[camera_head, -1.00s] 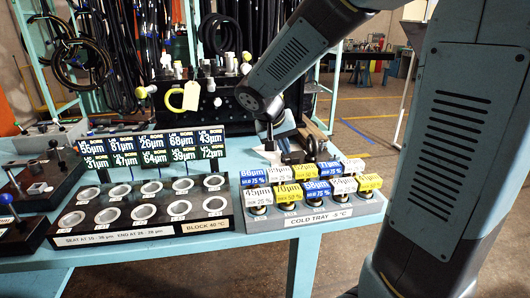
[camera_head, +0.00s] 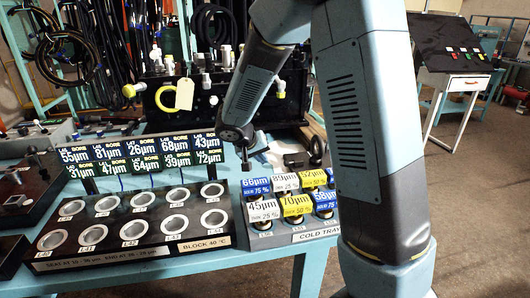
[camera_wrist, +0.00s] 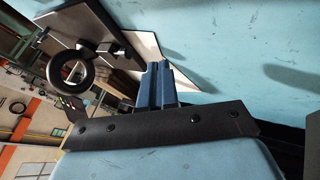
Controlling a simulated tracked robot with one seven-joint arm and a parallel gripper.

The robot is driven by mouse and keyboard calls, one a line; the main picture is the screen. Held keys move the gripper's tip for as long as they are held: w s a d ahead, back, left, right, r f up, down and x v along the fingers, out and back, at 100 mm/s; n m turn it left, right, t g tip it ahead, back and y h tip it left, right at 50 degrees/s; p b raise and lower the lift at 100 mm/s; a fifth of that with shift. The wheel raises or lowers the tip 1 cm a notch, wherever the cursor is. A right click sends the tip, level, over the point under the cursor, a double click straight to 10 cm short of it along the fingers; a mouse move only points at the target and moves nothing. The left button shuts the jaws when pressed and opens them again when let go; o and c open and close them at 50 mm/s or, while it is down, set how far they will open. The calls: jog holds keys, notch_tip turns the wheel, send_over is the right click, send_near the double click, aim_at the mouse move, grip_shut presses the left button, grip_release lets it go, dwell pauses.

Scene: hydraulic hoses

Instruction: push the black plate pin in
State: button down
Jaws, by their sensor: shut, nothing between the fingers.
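I cannot tell for sure which part is the black plate pin. My gripper (camera_head: 245,163) is low behind the cold tray, well to the right of that plate. In the wrist view its two blue fingers (camera_wrist: 158,84) are together with nothing between them. A black ring-shaped part (camera_wrist: 72,68) shows beyond them to the left, apart from the fingers.
The heated block (camera_head: 130,225) with several round bores stands in front of the label boards (camera_head: 140,158). The cold tray (camera_head: 300,236) with labelled parts is at right, partly hidden by my arm. A black manifold (camera_head: 205,98) with a yellow tag stands behind.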

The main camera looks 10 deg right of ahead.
aim_at(286, 164)
jog(key=x, duration=0.4)
jog(key=shift+d+f, duration=0.2)
jog(key=shift+d+r, duration=0.15)
jog(key=shift+d, duration=1.65)
